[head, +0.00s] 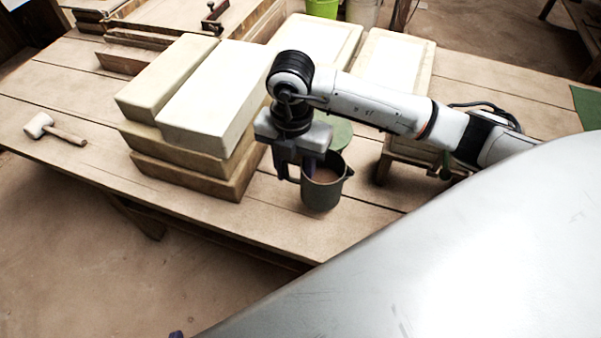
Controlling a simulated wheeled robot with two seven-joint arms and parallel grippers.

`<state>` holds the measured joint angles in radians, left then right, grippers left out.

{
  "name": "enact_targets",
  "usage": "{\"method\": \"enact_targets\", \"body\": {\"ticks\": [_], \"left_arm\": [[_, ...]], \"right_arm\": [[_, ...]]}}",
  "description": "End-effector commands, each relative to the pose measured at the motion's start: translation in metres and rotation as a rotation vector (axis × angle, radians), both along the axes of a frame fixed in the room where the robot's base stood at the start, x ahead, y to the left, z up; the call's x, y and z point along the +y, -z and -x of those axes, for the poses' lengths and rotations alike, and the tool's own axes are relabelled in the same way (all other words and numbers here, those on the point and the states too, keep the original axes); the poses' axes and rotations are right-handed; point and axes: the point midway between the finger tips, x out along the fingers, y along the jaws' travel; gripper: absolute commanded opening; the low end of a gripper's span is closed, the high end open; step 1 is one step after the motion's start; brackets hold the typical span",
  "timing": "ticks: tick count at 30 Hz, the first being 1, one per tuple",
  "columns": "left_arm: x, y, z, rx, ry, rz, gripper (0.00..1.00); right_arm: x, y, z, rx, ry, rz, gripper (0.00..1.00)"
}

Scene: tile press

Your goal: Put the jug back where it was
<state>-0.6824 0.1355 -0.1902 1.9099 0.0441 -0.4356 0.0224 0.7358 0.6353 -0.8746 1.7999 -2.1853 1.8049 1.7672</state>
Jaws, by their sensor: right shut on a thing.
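The jug (321,196) is dark grey-green with brown liquid inside and a spout on its right. It is upright over the front part of the wooden table, right of the stacked blocks. I cannot tell whether its base touches the table. My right gripper (298,172) points down at the jug's left side, where the handle is, and is shut on it. The gripper hides part of the handle and rim. A small dark tip at the bottom edge may be my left gripper (176,334); its jaws cannot be made out.
Pale slabs on wooden blocks (190,158) stand close left of the jug. A green round thing (341,134) lies behind it, partly hidden. A pale-topped wooden stand (404,62) is behind right. A mallet (52,129) lies far left. The table's front edge is near; bare boards lie left.

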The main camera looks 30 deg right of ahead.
Motion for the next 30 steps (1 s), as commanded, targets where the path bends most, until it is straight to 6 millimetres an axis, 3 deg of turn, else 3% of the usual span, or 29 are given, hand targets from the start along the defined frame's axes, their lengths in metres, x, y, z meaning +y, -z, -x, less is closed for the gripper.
{"method": "enact_targets", "body": {"ticks": [14, 25, 26, 29, 30], "left_arm": [[0.000, 0.000, 0.003, 0.006, 0.000, 0.000, 0.00], [0.000, 0.003, 0.003, 0.007, 0.001, 0.000, 0.00], [0.000, 0.003, 0.003, 0.007, 0.001, 0.000, 0.00], [0.000, 0.003, 0.003, 0.007, 0.001, 0.000, 0.00], [0.000, 0.003, 0.004, 0.007, 0.001, 0.000, 0.00]], "right_arm": [[0.000, 0.049, -0.001, -0.002, -0.003, -0.001, 0.00], [0.000, 0.055, -0.001, -0.004, -0.003, 0.000, 0.00], [0.000, 0.055, 0.000, -0.001, -0.003, 0.000, 0.38], [0.000, 0.055, 0.000, -0.001, -0.003, 0.000, 0.55], [0.000, 0.055, 0.000, -0.001, -0.003, 0.000, 0.55]]}}
